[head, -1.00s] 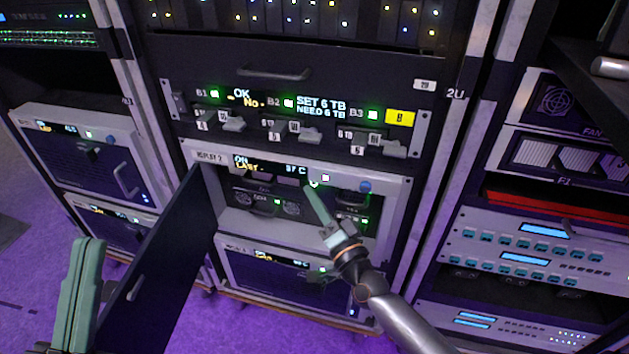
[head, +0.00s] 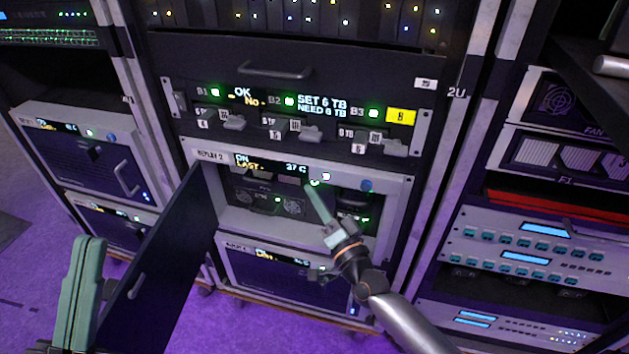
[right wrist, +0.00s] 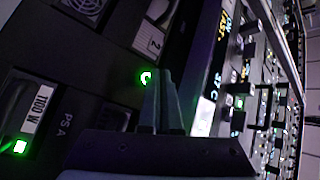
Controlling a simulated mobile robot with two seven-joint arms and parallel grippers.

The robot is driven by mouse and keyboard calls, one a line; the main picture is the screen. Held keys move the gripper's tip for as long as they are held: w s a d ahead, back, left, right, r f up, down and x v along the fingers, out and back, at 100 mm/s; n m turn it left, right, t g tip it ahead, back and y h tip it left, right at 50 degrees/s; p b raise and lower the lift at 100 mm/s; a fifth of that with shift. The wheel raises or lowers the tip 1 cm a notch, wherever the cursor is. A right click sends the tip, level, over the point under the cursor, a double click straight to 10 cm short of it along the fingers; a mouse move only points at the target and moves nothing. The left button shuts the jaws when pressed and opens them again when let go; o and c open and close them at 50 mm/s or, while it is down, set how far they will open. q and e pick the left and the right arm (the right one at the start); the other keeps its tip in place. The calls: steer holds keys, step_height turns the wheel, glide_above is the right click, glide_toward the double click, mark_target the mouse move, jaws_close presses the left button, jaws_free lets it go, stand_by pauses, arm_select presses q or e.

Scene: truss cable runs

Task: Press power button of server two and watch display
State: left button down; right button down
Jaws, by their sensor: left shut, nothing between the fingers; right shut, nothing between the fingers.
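Server two, labelled REPLAY 2 (head: 209,155), sits in the middle rack with its front door (head: 165,262) swung open to the left. Its display (head: 270,164) reads ON, LAST and 37 C; it also shows, turned sideways, in the right wrist view (right wrist: 212,80). A green-lit ring, apparently the power button (head: 314,183), is at my right gripper's tip; the ring also shows beside the fingers in the right wrist view (right wrist: 146,77). My right gripper (head: 316,200) is shut and empty; contact cannot be told. My left gripper (head: 88,245) is shut and empty at lower left.
Another server (head: 290,285) sits below. Racks stand at left and right. The open door stands between my left gripper and server two. Purple floor (head: 250,330) is clear in front.

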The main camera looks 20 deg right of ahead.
steer(key=shift+w, duration=0.1)
stand_by(0.7)
steer(key=shift+w+d, duration=0.25)
steer(key=shift+w, duration=0.05)
steer(key=shift+w+d, duration=0.25)
steer(key=shift+w, duration=0.1)
stand_by(0.9)
steer(key=shift+s+a, duration=0.5)
steer(key=shift+s, duration=0.25)
steer(key=shift+s+a+p, duration=0.1)
steer(key=shift+p, duration=0.25)
